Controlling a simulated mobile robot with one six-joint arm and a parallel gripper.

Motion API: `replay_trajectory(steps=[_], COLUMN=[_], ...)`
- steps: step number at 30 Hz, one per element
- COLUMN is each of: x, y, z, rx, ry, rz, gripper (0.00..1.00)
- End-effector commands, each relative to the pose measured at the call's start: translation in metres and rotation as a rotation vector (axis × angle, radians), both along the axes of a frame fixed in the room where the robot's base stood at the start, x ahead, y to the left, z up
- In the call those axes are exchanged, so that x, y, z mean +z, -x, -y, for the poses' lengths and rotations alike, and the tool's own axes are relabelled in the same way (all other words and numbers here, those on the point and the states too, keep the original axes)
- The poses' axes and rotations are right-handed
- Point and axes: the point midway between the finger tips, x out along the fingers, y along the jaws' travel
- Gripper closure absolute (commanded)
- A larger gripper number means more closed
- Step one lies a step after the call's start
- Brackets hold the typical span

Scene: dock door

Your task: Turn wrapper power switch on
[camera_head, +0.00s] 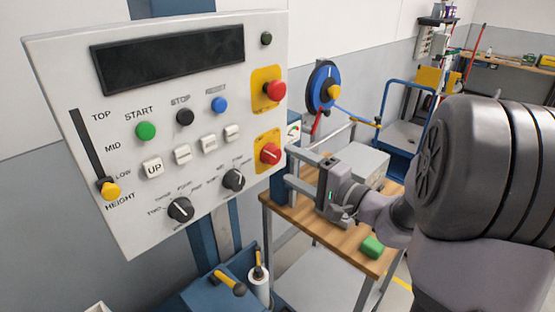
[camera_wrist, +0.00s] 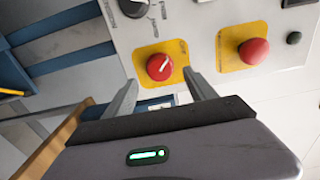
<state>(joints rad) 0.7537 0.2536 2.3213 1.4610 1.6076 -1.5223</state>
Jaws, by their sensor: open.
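The wrapper control panel (camera_head: 200,140) is a white box with a dark display, buttons and knobs. Its red rotary switch (camera_head: 270,154) sits on a yellow plate at the lower right, with a white mark on its face. The switch also shows in the wrist view (camera_wrist: 160,67), its white mark tilted. My gripper (camera_head: 288,168) is just right of the switch in the head view. In the wrist view the fingers (camera_wrist: 165,90) are open, pointing toward the panel, with the switch beyond and between the tips. No contact shows.
A red mushroom button (camera_head: 276,90) on a yellow plate is above the switch. Black knobs (camera_head: 234,180) are to its left. A wooden-topped table (camera_head: 310,225) with a green object (camera_head: 372,247) stands below my arm. A blue reel (camera_head: 323,85) stands behind.

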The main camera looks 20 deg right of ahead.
Motion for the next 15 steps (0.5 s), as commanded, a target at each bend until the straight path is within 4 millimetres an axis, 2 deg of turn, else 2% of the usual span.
replay_trajectory(steps=[3,6,15], x=[-0.001,-0.001,0.0], y=[-0.023,-0.036,-0.048], z=[-0.011,-0.016,-0.02], rx=[0.003,0.003,0.0], ry=[0.0,0.001,0.0], rz=[0.0,-0.001,0.0], gripper=[0.35,0.35,0.35])
